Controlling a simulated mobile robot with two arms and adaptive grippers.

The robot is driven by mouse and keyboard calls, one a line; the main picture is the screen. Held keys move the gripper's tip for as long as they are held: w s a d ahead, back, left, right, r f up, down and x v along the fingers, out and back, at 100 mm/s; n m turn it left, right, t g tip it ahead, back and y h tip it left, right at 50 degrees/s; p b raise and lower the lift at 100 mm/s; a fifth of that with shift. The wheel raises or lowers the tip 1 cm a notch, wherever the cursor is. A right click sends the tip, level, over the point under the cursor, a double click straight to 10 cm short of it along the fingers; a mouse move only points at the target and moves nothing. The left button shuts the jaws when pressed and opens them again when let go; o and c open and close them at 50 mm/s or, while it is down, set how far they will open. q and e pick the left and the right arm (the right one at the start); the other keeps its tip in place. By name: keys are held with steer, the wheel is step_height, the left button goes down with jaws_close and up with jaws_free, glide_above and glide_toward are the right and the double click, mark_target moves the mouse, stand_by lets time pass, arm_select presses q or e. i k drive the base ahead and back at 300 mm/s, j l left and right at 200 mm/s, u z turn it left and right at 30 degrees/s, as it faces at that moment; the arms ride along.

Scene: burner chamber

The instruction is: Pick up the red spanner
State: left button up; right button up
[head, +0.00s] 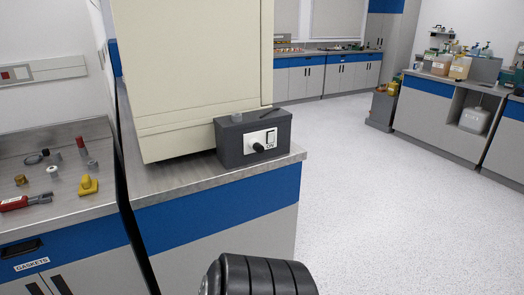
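A red tool with a grey metal end, which looks like the red spanner (16,203), lies flat near the front edge of the steel counter at the far left. Its red part reaches the left edge of the picture, so its left end may be cut off. Nothing touches it that I can see. Neither gripper shows in the head view. A black ribbed part at the bottom centre seems to be a piece of my own arm, well to the right of the red tool.
A yellow fitting (88,185), a red-handled item (81,146) and several small metal parts lie near the tool. A dark grey control box (253,138) and a large cream cabinet (190,70) stand on the counter to the right. Open floor (370,210) lies right.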

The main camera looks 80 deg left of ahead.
mark_target(12, 204)
steer(key=u, duration=4.35)
steer(key=i+j, duration=0.15)
steer(key=i, duration=0.15)
steer(key=i+j, duration=0.1)
steer(key=i, duration=0.15)
